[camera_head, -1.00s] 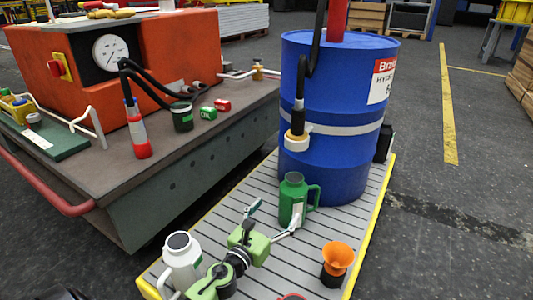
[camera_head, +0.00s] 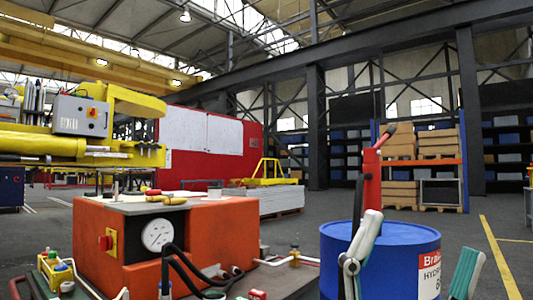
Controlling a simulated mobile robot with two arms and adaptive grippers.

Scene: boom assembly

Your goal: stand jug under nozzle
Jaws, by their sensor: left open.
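My left gripper (camera_head: 422,236) is raised close to the camera at the lower right. Its two pale green and white fingers stand wide apart with nothing between them, in front of the blue drum (camera_head: 395,280). The drum carries a red pump (camera_head: 372,180) on its top, with a black hose beside it. The nozzle at the hose's end is not visible. The green jug is out of view below the picture. My right gripper is not in view.
The orange unit with a gauge (camera_head: 158,234) stands on the bench at the lower left. Red panels (camera_head: 212,145), a yellow boom (camera_head: 75,148) and shelves with boxes (camera_head: 420,165) lie farther back. Open floor with a yellow line (camera_head: 498,255) is at the right.

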